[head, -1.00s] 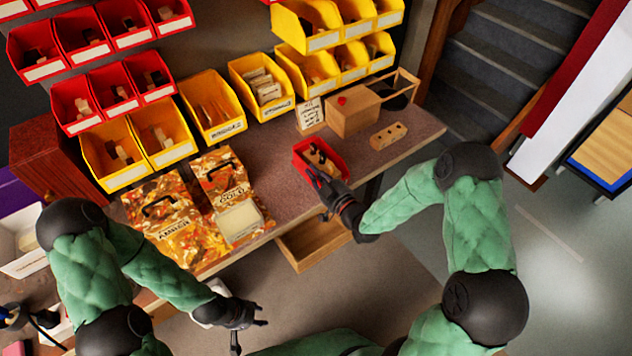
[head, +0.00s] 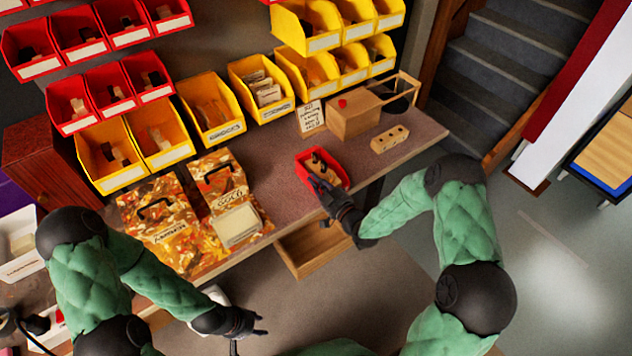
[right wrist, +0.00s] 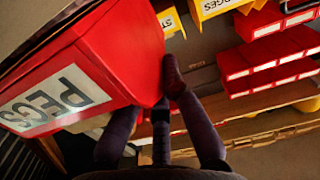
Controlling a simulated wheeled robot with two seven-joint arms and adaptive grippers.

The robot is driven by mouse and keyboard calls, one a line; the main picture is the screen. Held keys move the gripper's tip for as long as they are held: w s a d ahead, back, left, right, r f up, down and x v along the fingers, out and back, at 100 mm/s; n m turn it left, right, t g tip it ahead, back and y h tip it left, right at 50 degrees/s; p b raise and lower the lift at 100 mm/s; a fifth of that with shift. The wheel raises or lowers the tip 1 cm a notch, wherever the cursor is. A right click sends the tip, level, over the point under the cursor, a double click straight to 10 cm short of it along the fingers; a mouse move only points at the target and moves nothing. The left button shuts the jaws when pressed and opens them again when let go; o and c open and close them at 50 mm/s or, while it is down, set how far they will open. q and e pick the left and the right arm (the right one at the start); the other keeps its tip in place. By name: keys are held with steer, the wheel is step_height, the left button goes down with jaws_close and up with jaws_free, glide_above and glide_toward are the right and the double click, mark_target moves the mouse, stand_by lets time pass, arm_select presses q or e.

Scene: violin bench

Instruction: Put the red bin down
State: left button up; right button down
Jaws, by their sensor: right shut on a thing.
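The red bin (head: 338,163) is over the right part of the bench in the head view, with brown pieces inside. In the right wrist view the red bin (right wrist: 130,45) fills the upper left, tilted in that picture, with a white PEGS label. My right gripper (head: 318,187) is shut on the bin's near side; it also shows in the right wrist view (right wrist: 158,100). I cannot tell whether the bin's underside touches the bench. My left gripper (head: 258,326) is empty, its fingers spread, low in front of the bench.
The bench top (head: 285,190) is clear left of the bin. Patterned bags (head: 165,225) lie left. An open drawer (head: 312,250) juts out below. Yellow bins (head: 262,88) line the back.

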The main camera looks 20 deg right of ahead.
steer(key=shift+f, duration=0.15)
steer(key=c, duration=1.4)
jaws_free()
